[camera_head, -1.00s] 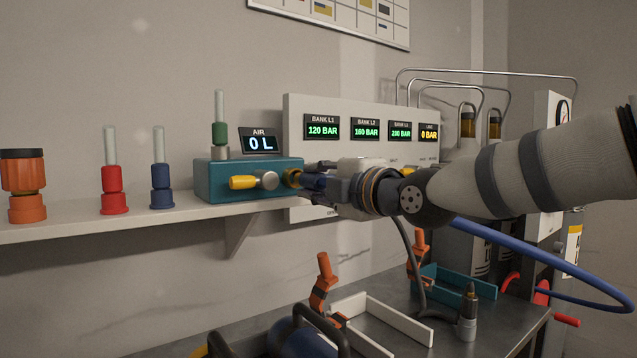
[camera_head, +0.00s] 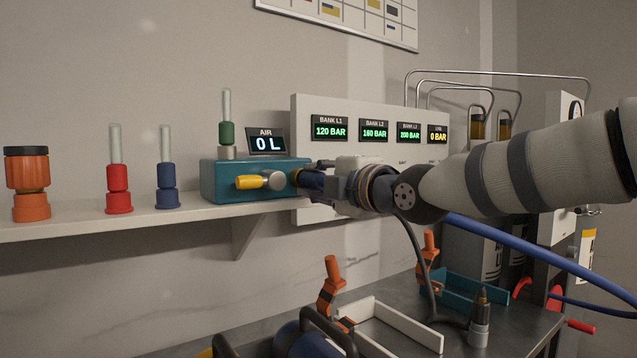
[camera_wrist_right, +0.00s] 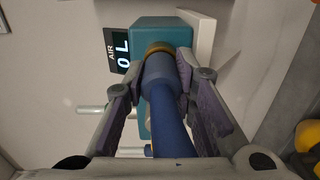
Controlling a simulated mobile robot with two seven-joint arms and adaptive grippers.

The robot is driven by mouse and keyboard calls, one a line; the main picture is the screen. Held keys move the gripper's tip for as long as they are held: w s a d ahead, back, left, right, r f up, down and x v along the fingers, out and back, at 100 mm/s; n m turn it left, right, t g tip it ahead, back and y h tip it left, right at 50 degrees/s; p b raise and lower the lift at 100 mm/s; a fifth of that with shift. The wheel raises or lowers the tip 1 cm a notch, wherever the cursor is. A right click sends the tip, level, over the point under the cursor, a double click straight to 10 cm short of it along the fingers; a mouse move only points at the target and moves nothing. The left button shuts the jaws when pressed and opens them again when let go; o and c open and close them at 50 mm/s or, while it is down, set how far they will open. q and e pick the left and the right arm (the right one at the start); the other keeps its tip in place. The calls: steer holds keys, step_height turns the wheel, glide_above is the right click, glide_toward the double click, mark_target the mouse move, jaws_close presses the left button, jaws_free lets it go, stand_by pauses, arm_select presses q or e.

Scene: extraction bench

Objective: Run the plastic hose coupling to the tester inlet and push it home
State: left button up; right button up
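The blue hose coupling (camera_wrist_right: 160,75) is between the fingers of my right gripper (camera_wrist_right: 163,62). The fingertips press on it from both sides. Its front end meets the brass-coloured inlet (camera_wrist_right: 158,48) on the teal tester (camera_wrist_right: 157,33); I cannot tell how deep it sits. In the head view my right gripper (camera_head: 318,180) is at the right end of the teal tester (camera_head: 222,183), level with the inlet (camera_head: 297,177), and its fingers hide most of the coupling. My left gripper is not in view.
The tester stands on a shelf (camera_head: 90,226) with a yellow-handled valve (camera_head: 255,181) in front. Orange, red and blue fittings stand to its left. A gauge panel (camera_head: 300,110) is close behind my gripper. The bench below holds clamps and trays.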

steer(key=o, duration=0.5)
steer(key=shift+s, duration=0.1)
steer(key=v, duration=1.2)
